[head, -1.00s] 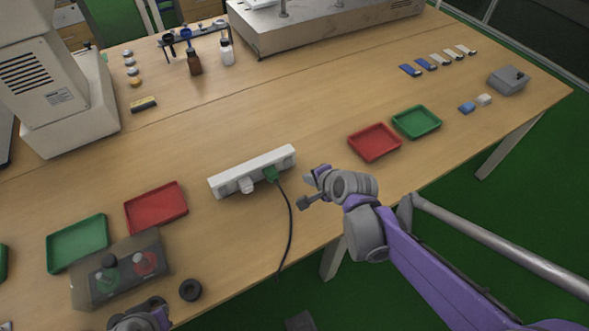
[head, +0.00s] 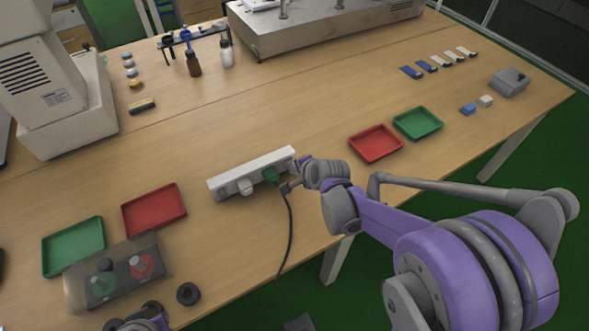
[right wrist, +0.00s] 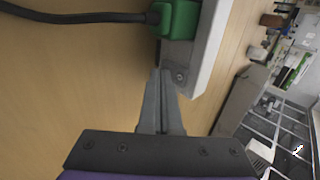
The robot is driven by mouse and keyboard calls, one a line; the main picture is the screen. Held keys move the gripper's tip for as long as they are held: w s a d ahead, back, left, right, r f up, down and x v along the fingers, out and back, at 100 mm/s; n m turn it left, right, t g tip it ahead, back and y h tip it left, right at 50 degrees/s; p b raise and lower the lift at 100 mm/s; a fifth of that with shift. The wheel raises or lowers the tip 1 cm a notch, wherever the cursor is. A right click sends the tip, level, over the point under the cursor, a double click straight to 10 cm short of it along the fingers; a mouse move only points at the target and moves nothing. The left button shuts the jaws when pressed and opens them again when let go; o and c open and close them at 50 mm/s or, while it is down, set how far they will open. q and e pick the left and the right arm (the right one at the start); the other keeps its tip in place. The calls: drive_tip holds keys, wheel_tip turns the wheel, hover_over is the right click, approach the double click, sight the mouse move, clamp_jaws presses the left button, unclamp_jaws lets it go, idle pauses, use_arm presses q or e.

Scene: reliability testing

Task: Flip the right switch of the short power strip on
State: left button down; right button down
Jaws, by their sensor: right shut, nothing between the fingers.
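The short white power strip (head: 228,182) lies on the table in the middle of the head view, with a green plug (head: 270,176) near its right end and a white plug (head: 246,187) left of it. My right gripper (head: 291,174) is at the strip's right end, beside the green plug. In the right wrist view its closed fingers (right wrist: 164,92) point at the grey end part of the strip (right wrist: 210,45), close to the green plug (right wrist: 178,18). Whether they touch is unclear. The switches are not distinguishable. My left gripper (head: 143,322) shows only partly at the bottom edge.
A black cable (head: 290,225) runs from the green plug over the table's front edge. A red tray (head: 375,143) and a green tray (head: 417,123) lie to the right. A button box (head: 118,272) and a black ring (head: 188,294) are at the lower left.

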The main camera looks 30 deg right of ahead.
use_arm(q)
drive_tip(key=shift+f, duration=0.15)
use_arm(e)
drive_tip(key=shift+w+f, duration=0.1)
drive_tip(key=shift+w, duration=0.05)
use_arm(q)
drive_tip(key=shift+r+p, duration=0.5)
drive_tip(key=shift+r, duration=0.2)
use_arm(e)
drive_tip(key=shift+r, duration=0.85)
